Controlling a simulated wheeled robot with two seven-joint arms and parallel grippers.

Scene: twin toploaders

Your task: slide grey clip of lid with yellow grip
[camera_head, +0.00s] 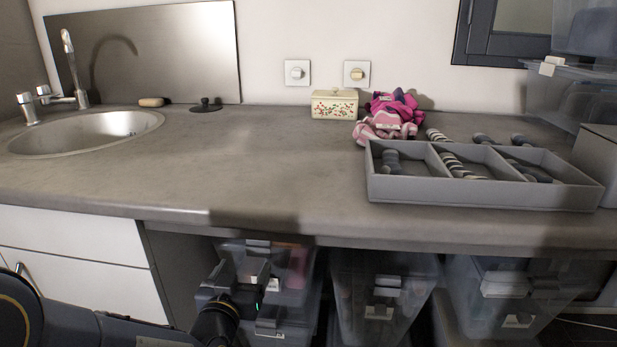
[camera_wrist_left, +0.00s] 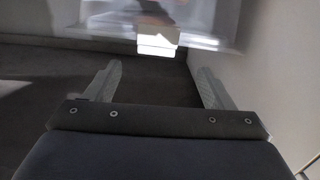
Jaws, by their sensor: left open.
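Clear plastic boxes with pale clips stand under the counter: a left box (camera_head: 297,272), a middle box (camera_head: 350,295) and a right box (camera_head: 460,290). I cannot make out a lid with a yellow grip in either view. My left gripper (camera_head: 258,280) is in front of the left box, below the counter edge. In the left wrist view, its two fingers (camera_wrist_left: 158,85) are spread with nothing between them. Beyond them is a pale grey-white clip (camera_wrist_left: 160,44) on a blurred clear box (camera_wrist_left: 205,22). The clip is apart from the fingers. My right gripper is not in view.
The grey counter (camera_head: 250,180) overhangs the boxes. On it are a sink (camera_head: 85,135), a floral box (camera_head: 334,104), pink cloths (camera_head: 392,110) and a grey divided tray (camera_head: 480,195) of rolled socks. White drawers (camera_head: 75,235) are at left. A light wall (camera_wrist_left: 275,60) flanks the gripper's right.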

